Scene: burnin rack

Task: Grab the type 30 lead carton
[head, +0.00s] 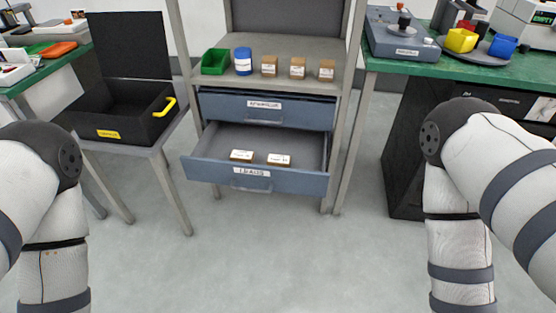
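Two small brown cartons with white labels lie in the open lower drawer (310,150), whose front label seems to read LEADS. The left carton (241,156) and the right carton (279,160) lie side by side with a gap between them. Their print is too small to read, so I cannot tell which is type 30. Both of my arms show at the left and right edges of the head view, bent downward. Neither gripper is in view.
The upper drawer (265,110) looks nearly shut. An open black case (122,110) with a yellow handle stands left. Green-topped benches flank the rack. The floor in front is clear.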

